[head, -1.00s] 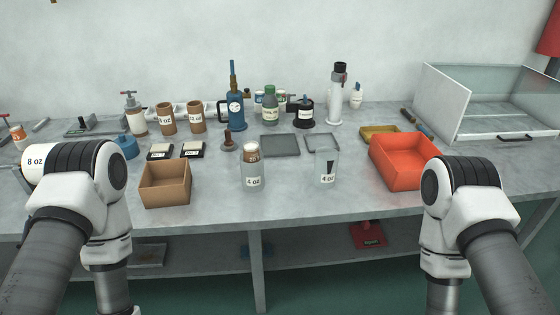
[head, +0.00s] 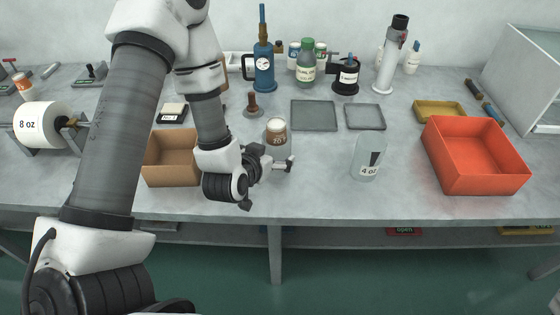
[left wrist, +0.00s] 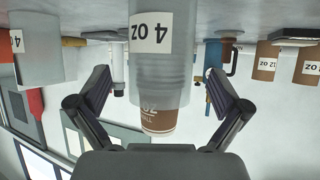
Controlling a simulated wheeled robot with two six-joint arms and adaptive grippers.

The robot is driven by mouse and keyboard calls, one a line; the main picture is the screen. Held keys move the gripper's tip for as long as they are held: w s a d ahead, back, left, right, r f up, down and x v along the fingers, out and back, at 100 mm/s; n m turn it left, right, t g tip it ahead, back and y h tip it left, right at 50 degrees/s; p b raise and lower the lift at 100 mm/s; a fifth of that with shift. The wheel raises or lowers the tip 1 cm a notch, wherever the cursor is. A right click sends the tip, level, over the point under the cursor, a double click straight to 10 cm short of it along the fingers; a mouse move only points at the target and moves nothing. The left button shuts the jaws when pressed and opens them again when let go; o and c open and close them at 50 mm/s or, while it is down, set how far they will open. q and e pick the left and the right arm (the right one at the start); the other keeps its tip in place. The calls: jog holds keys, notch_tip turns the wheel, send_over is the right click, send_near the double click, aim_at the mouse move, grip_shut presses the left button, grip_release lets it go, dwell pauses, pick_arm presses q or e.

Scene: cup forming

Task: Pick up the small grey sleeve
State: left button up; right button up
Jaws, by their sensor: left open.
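A translucent grey sleeve labelled 4 oz (left wrist: 157,35) stands between the open fingers of my left gripper (left wrist: 158,80), with gaps on both sides. The left wrist picture is upside down. In the head view that sleeve (head: 284,152) is partly hidden by the gripper (head: 270,178). A brown cup (head: 276,131) shows at its top; I cannot tell whether it is inside or behind. A second grey 4 oz sleeve (head: 367,158) stands apart to the right, and it also shows in the left wrist view (left wrist: 38,48). My right gripper is out of view.
A brown box (head: 168,160) is left of the gripper, partly behind my arm. A red-orange bin (head: 475,155) stands at the right. The front edge is close.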

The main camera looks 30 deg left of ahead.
pick_arm(q)
jog(key=p+x, duration=0.1)
jog(key=x, duration=0.3)
jog(key=shift+w+r, duration=0.1)
jog(key=shift+r, duration=0.05)
jog(key=shift+w+f, duration=0.15)
jog(key=shift+f, duration=0.1)
jog(key=shift+a, duration=0.1)
jog(key=c, duration=1.1)
jog(key=shift+o, duration=0.2)
jog(key=shift+r, duration=0.2)
